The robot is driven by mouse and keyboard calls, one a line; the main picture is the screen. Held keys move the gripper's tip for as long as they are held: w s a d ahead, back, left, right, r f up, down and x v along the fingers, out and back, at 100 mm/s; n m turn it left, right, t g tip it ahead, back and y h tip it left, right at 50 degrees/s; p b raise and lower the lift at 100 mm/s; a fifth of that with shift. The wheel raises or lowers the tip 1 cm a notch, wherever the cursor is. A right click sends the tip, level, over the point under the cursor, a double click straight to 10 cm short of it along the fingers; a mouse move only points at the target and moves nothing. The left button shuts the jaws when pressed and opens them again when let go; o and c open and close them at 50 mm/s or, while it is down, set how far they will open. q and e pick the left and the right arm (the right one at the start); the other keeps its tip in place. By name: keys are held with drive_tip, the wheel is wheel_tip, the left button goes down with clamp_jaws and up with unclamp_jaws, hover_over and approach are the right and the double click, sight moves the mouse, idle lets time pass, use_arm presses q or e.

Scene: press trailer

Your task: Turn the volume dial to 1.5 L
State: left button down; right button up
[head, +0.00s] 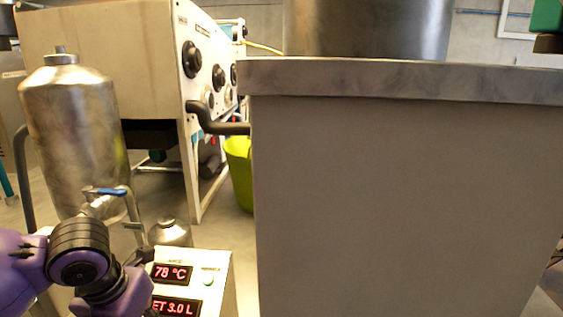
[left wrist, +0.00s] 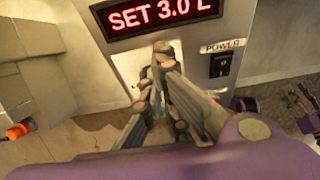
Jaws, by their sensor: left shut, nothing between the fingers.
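The control panel (head: 215,272) stands low in the head view. Its lower red display (head: 176,307) reads "ET 3.0 L", with the left end covered by my arm. In the left wrist view the display (left wrist: 160,17) reads "SET 3.0 L". My left gripper (left wrist: 162,52) is shut, with its fingertips just under that display, close to the panel face. I cannot tell whether they touch it. The volume dial is not clearly visible; the fingers may hide it. My right gripper is not in view.
An upper display (head: 173,273) reads 78 °C beside a green button (head: 208,280). A black power switch (left wrist: 220,64) is right of my fingers. A steel tank (head: 75,130) stands behind my left arm. A large grey cabinet (head: 400,200) fills the right. A yellow-green bucket (head: 239,175) stands behind it.

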use_arm(q)
drive_tip(key=shift+w+f, duration=0.6)
drive_tip(key=shift+s+f, duration=0.1)
drive_tip(key=shift+s, duration=0.05)
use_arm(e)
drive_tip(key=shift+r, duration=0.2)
use_arm(q)
drive_tip(key=shift+a+p, duration=0.4)
drive_tip(key=shift+p, duration=0.35)
drive_tip(key=shift+a, duration=0.1)
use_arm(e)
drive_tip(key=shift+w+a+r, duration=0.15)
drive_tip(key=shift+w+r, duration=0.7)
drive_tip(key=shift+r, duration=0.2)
